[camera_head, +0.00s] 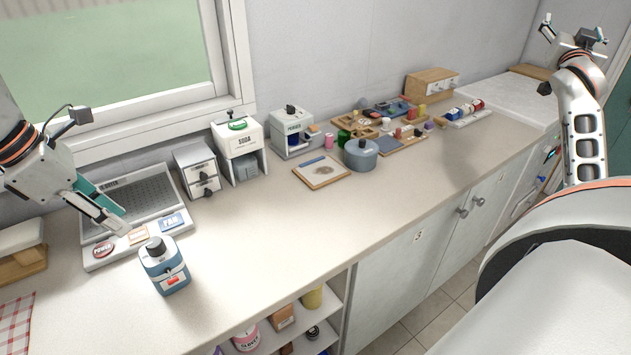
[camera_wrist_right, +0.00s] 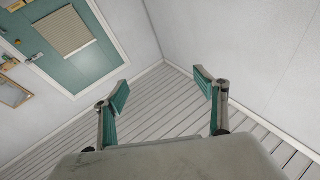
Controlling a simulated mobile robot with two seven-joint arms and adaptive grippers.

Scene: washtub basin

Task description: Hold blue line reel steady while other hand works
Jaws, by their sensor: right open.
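I cannot pick out a blue line reel for certain. A blue-and-white box with a black knob (camera_head: 165,266) stands on the counter at the left, and a round blue-grey lidded pot (camera_head: 361,155) stands further back. My left gripper (camera_head: 124,223) hangs over the button panel, left of and above the blue box and apart from it. Its fingers are seen from the side, so their gap is unclear. My right gripper (camera_wrist_right: 160,90) is open and empty, with floor and wall behind it. In the head view it is raised at the far upper right, away from the counter objects.
A grey tray-like machine with buttons (camera_head: 128,215) lies under my left gripper. A small drawer unit (camera_head: 197,170), a white SODA machine (camera_head: 240,150) and a second machine (camera_head: 291,132) line the wall. Small items crowd the back. The counter's middle front (camera_head: 270,235) is clear.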

